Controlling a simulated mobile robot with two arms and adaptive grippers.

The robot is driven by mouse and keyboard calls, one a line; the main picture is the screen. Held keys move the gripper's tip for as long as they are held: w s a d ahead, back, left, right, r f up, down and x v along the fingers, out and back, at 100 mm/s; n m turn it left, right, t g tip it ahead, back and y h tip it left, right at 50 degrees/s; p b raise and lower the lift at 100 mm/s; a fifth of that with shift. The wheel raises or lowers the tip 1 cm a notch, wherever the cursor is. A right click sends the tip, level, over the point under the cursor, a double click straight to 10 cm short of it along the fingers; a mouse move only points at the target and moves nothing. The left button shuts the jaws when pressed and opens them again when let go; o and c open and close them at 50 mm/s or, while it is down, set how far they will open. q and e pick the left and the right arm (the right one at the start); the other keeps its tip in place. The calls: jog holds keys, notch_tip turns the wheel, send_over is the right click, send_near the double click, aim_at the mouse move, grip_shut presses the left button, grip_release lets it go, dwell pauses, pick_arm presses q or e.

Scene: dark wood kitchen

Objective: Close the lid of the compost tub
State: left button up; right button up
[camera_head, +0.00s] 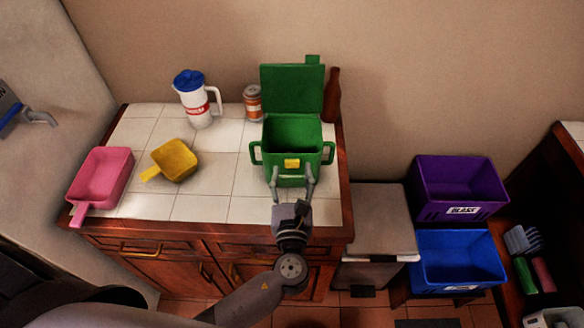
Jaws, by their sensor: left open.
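The green compost tub (292,133) stands on the tiled counter, near its right end, with a handle on each side and a yellow patch on its front. Its green lid (292,90) stands upright at the back, hinged open. The inside of the tub is dark and shows from above. My left gripper (293,174) is at the front of the tub, open, with its two fingers apart and pointing at the front wall. I cannot tell whether the fingertips touch the tub. My right gripper is not in view.
A yellow scoop (176,160), a pink dustpan-like tray (101,177), a white jug with blue lid (198,103) and a can (253,103) stand left of the tub. A brown bottle (332,95) is close behind its right side. Purple (459,180) and blue (457,262) bins stand at right.

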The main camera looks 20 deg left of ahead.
pick_arm(q)
jog(key=shift+w+a, duration=0.2)
jog(key=shift+w, duration=0.4)
jog(key=shift+c, duration=0.6)
grip_shut()
